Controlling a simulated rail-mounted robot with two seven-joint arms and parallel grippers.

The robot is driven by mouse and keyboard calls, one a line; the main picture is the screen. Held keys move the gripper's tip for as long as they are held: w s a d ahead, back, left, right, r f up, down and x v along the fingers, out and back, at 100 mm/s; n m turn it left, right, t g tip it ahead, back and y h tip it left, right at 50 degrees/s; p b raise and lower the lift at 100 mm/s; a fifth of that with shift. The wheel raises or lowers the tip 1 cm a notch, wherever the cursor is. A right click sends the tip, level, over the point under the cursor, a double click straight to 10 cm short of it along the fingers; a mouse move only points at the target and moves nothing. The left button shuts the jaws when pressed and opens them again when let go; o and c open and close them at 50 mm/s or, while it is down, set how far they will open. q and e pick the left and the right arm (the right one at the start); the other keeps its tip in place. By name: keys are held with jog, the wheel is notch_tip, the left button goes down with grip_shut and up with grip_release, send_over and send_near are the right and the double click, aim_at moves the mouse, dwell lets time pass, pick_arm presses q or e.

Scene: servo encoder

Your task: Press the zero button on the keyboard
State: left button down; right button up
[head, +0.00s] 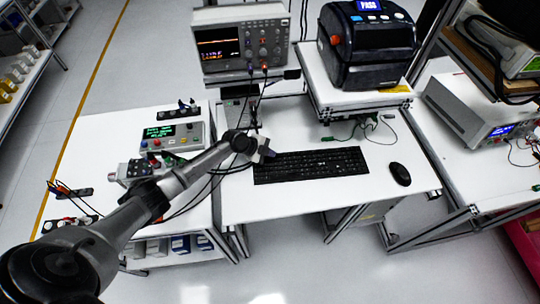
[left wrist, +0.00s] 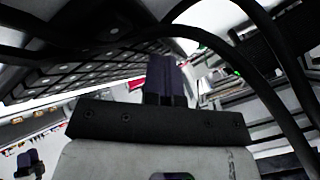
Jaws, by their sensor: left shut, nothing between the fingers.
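A black keyboard (head: 311,165) lies on the white desk in the head view. My left arm reaches in from the left. My left gripper (head: 268,152) is at the left end of the keyboard, near its upper left corner. In the left wrist view the left gripper's dark fingers (left wrist: 165,80) are together with nothing between them. The keyboard (left wrist: 90,72) shows there at the upper left, beside the fingers. I cannot tell whether the fingertips touch a key. The zero button cannot be made out. My right gripper is not in view.
A black mouse (head: 400,174) lies right of the keyboard. A label printer (head: 368,45) on a raised shelf and an oscilloscope (head: 242,42) stand behind. A control box (head: 172,137) sits on the left table. Black cables (left wrist: 250,50) cross close to the wrist camera. The desk's front strip is clear.

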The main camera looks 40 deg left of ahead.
pick_arm(q)
jog(key=shift+r+p, duration=0.35)
jog(key=shift+r, duration=0.35)
jog(key=shift+r, duration=0.1)
jog(key=shift+r+p, duration=1.55)
jog(key=shift+r, duration=0.9)
